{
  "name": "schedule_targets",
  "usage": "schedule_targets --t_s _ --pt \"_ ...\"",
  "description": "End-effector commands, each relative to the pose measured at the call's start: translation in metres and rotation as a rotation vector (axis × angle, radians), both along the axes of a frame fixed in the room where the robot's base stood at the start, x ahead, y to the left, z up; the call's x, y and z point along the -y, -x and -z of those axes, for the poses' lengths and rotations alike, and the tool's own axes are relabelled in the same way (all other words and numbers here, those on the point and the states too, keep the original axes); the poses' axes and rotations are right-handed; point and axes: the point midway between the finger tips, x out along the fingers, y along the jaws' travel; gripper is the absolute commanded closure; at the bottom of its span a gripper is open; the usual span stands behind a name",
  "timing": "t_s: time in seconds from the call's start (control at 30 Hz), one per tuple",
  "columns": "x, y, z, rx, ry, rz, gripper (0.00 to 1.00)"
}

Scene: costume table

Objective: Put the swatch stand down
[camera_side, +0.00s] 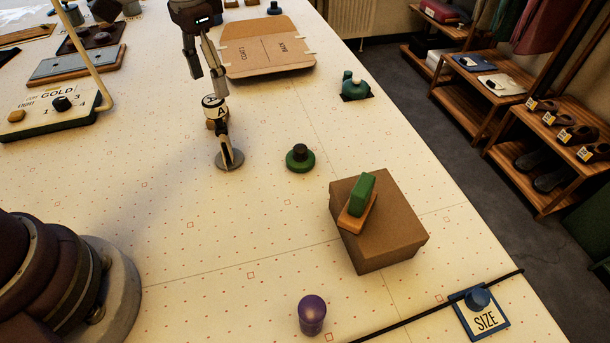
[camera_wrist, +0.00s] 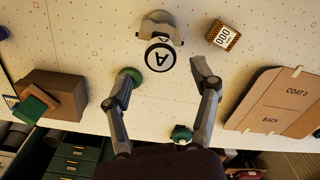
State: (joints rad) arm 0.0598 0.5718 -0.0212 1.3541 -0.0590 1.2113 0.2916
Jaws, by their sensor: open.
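The swatch stand (camera_side: 223,135) is upright on the table in the side view, with a round metal base, a slim post and a white top marked "A". In the wrist view its "A" disc (camera_wrist: 160,57) is at top centre, just beyond my fingertips. My gripper (camera_side: 207,85) is above the stand in the side view, pointing down. In the wrist view my gripper (camera_wrist: 162,72) has its two fingers spread wide, with nothing held between them. The disc looks clear of both fingers.
A green-based knob (camera_side: 300,158) stands right of the stand. A cardboard pattern (camera_side: 262,46) lies behind. A brown box (camera_side: 380,220) with a green-topped brush and a purple knob (camera_side: 312,315) are nearer the front.

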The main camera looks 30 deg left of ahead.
Motion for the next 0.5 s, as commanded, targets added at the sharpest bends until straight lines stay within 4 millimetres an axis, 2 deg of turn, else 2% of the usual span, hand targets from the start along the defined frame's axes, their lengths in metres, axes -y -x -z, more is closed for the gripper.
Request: schedule_targets --t_s 0.1,0.2,0.4,0.5 --pt "0.0 -0.001 -0.034 0.008 0.001 0.0 0.39" --pt "0.001 -0.001 -0.056 0.005 0.001 0.0 0.39" --pt "0.0 0.001 -0.076 0.004 0.0 -0.002 0.39" --pt "-0.003 0.011 -0.087 0.041 0.003 -0.027 0.39"
